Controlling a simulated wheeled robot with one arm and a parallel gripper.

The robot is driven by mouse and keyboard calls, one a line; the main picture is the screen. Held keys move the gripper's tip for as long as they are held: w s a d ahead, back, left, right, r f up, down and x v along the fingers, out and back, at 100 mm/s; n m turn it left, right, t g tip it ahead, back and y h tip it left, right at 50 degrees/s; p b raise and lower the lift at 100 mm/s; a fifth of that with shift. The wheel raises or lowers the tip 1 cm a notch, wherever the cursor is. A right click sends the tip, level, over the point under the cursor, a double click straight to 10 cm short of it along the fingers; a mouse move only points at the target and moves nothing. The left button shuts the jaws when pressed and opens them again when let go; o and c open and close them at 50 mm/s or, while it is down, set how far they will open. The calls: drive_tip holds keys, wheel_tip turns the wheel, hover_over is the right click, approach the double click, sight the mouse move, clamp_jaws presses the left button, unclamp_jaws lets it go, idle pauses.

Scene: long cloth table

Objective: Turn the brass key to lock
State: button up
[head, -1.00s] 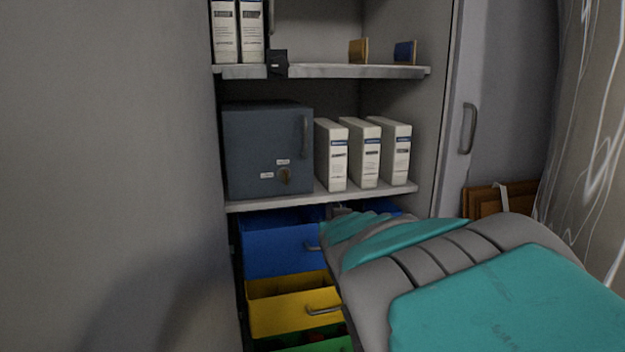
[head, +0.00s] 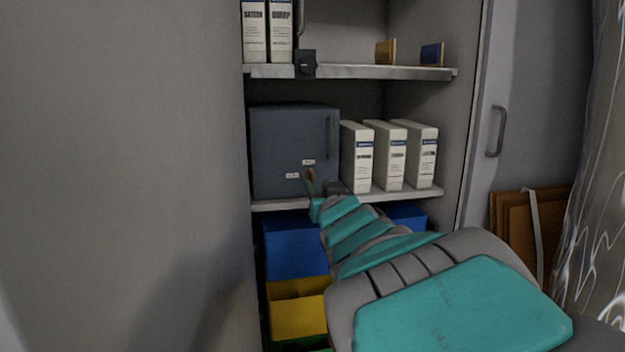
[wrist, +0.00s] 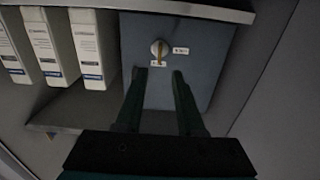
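The blue-grey safe box (head: 275,135) stands on the middle shelf, its door shut and a handle on its right side. The small brass key (head: 310,173) is low on its front, partly hidden by my gripper in the head view.
White binders (head: 391,155) stand right of the safe on the same shelf (head: 285,204). A grey wall (head: 120,150) is at the left, an open cabinet door (head: 500,130) at the right.

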sight(312, 176)
drive_tip(key=shift+x, duration=3.9)
drive_tip(key=shift+c, duration=0.3)
drive_tip(key=shift+d, duration=0.1)
clamp_jaws()
